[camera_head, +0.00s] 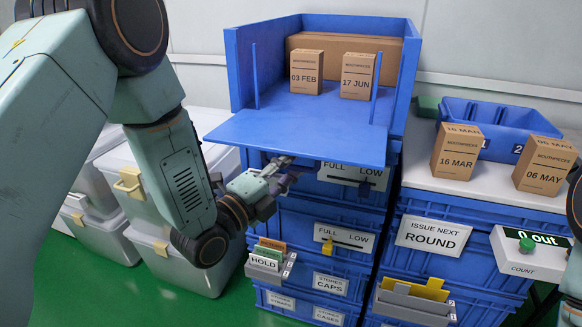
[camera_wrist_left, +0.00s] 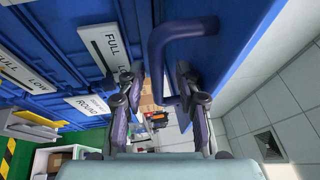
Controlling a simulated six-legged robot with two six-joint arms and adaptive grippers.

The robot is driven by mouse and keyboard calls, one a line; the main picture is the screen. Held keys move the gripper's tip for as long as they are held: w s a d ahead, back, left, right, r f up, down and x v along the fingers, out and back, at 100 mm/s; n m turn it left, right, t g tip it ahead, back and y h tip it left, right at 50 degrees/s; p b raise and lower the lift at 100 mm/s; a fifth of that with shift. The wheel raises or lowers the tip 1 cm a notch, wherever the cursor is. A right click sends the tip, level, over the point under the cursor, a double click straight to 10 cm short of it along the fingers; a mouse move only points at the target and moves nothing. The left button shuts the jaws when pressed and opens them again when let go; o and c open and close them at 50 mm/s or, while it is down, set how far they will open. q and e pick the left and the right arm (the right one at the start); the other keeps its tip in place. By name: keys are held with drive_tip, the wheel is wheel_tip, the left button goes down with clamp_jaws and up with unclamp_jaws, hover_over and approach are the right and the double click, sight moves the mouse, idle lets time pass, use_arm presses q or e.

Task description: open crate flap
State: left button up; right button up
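The blue crate flap (camera_head: 295,136) hangs out from the front of the open top crate (camera_head: 240,75), lying roughly level. My left gripper (camera_head: 285,172) is just below the flap's front part. In the left wrist view, a blue loop handle (camera_wrist_left: 158,48) on the flap's outer face (camera_wrist_left: 245,45) reaches down between the two fingers (camera_wrist_left: 155,100). The fingers are spread apart, with the handle's free end close to one finger; whether they touch is unclear. My right gripper is out of the head view; only part of my right arm shows at the right edge.
Two cartons, 03 FEB (camera_head: 306,72) and 17 JUN (camera_head: 357,76), stand inside the crate before a long brown box (camera_head: 345,45). Blue drawers (camera_head: 300,225) with Full/Low labels are stacked below. Cartons 16 MAR (camera_head: 457,152) and 06 MAY (camera_head: 543,167) stand on the right.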

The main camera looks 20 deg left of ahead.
use_arm(q)
drive_tip(key=shift+w+a+f, duration=0.1)
drive_tip(key=shift+c, duration=1.4)
clamp_jaws()
